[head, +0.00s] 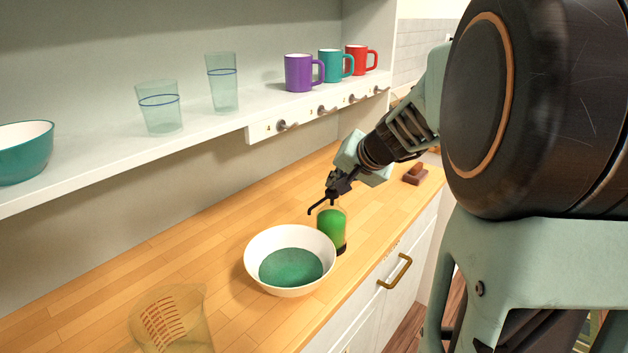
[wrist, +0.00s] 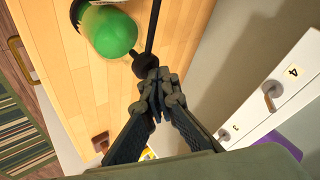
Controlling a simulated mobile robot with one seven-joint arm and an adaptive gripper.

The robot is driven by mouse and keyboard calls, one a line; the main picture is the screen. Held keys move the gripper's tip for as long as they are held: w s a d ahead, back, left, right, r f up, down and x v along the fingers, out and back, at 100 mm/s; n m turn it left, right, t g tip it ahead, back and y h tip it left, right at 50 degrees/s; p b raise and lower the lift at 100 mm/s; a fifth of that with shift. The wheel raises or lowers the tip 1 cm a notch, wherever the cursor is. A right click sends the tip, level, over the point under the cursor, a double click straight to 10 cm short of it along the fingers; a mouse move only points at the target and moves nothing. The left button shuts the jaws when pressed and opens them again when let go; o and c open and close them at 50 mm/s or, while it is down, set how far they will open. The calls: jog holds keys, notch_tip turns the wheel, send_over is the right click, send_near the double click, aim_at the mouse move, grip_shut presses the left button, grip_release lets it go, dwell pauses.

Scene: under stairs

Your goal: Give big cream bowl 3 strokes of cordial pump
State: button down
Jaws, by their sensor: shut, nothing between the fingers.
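The big cream bowl (head: 285,237) stands upright on the wooden counter in the head view, with a flat dark green surface inside. The cordial pump bottle (head: 332,226) stands just behind and right of it, holding bright green liquid. Its dark spout points left towards the bowl's far rim. The bottle also shows at the top of the wrist view (wrist: 108,32), with the black pump head (wrist: 145,65). My gripper (head: 338,186) is shut at the top of the pump; in the wrist view its closed fingertips (wrist: 155,88) meet the pump head. The exact contact is hidden.
A clear measuring jug (head: 172,322) stands at the counter's front left. The shelf above holds a teal bowl (head: 22,160), two glasses (head: 160,108) and purple (head: 299,74), teal and red mugs. A brown block (head: 414,175) lies further right. The counter left of the bowl is clear.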

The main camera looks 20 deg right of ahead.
jog(key=shift+f, duration=0.1)
jog(key=shift+r+p, duration=0.95)
jog(key=shift+r, duration=0.35)
notch_tip(320, 180, up, 5)
jog(key=p, duration=0.3)
dwell(1.5)
